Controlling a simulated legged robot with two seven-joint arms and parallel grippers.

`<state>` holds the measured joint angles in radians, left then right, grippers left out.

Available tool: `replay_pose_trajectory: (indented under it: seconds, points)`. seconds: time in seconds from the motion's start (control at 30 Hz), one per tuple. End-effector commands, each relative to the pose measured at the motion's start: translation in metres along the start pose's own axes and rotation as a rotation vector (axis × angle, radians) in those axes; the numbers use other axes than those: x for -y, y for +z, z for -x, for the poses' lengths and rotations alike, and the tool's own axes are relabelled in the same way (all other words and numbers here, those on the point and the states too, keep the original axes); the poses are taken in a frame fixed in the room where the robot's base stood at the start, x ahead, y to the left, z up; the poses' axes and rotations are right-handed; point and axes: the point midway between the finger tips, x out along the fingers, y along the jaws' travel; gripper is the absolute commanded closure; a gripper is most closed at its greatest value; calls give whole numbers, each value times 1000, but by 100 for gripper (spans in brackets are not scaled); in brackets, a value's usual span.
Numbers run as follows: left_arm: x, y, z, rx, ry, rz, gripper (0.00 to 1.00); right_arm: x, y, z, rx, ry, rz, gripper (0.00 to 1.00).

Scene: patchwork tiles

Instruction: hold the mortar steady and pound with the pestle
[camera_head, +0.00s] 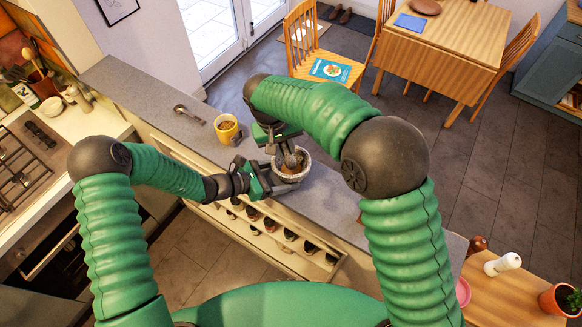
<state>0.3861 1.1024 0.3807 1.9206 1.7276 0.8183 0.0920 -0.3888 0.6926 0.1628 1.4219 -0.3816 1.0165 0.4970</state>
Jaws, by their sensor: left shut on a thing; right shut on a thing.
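The mortar (291,177) is a grey stone-like bowl on the grey counter, with something brown inside. My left gripper (268,181) is at the mortar's left side, shut on its wall. The pestle (293,160) is grey and stands roughly upright, its lower end in the mortar. My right gripper (284,143) is above the mortar, shut on the pestle's upper part. The pestle's tip and the exact finger contacts are partly hidden.
A yellow mug (227,128) stands on the counter left of the mortar, with a metal utensil (189,114) farther left. The grey counter (338,200) is clear right of the mortar. A lower right table holds a white shaker (503,264) and a potted plant (560,300).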

Motion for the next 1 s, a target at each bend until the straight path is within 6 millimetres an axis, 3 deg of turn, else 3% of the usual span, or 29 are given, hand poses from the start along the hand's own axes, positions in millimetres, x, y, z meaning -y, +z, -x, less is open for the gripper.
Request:
replay_pose_trajectory:
  seconds: [0.43,0.87,1.0]
  points:
    - [0,2,0,5,0,-1,100,0,0,1,0,0,0,100]
    - [0,2,0,5,0,-1,100,4,3,-23,1,0,-1,100]
    - [0,2,0,5,0,-1,100,4,2,-22,0,0,-1,100]
